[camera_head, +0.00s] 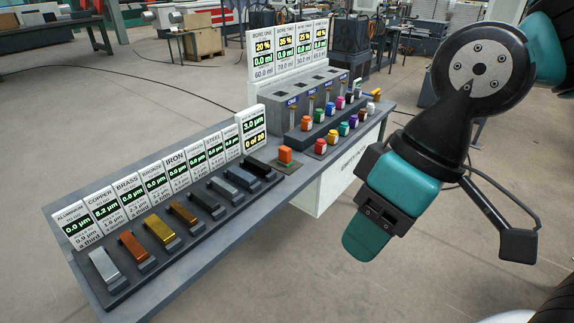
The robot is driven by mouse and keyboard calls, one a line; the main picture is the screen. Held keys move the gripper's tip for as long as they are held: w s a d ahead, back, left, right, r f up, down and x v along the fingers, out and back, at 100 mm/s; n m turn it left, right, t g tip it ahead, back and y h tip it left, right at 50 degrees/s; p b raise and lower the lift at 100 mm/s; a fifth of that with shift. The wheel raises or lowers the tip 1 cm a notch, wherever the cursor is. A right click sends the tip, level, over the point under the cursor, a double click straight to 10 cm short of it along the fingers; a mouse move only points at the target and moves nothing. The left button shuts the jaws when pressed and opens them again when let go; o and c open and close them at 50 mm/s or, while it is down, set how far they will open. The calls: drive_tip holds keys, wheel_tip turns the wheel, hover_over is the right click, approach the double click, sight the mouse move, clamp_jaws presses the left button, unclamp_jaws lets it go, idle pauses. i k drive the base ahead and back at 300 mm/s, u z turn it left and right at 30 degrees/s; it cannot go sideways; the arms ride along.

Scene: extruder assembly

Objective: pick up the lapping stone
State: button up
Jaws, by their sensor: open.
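A small orange block (285,154) sits on a low pad near the right end of the row of metal bars. It stands apart from the bars and appears to be the lapping stone, but its label cannot be read. My gripper (383,212) hangs at the right, at the lower end of my black and teal arm. It is open, with nothing seen in it. In the picture it is well to the right of the orange block and in front of the bench end, apart from both. Its fingers are hard to tell apart at this angle.
A bench (195,262) carries a dark rack of several metal bars, including brass (162,232), with signs behind. A stepped dispenser (318,100) with several coloured-cap bottles stands beyond the orange block. Floor (330,275) in front of the bench is clear.

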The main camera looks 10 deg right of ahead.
sight(285, 152)
drive_tip(key=z, duration=0.55)
drive_tip(key=k, duration=0.65)
drive_tip(key=z, duration=0.65)
drive_tip(key=i, duration=1)
drive_tip(key=u, duration=0.5)
drive_tip(key=i, duration=0.95)
drive_tip(key=u, duration=1)
drive_tip(key=i, duration=0.55)
drive_tip(key=u, duration=0.4)
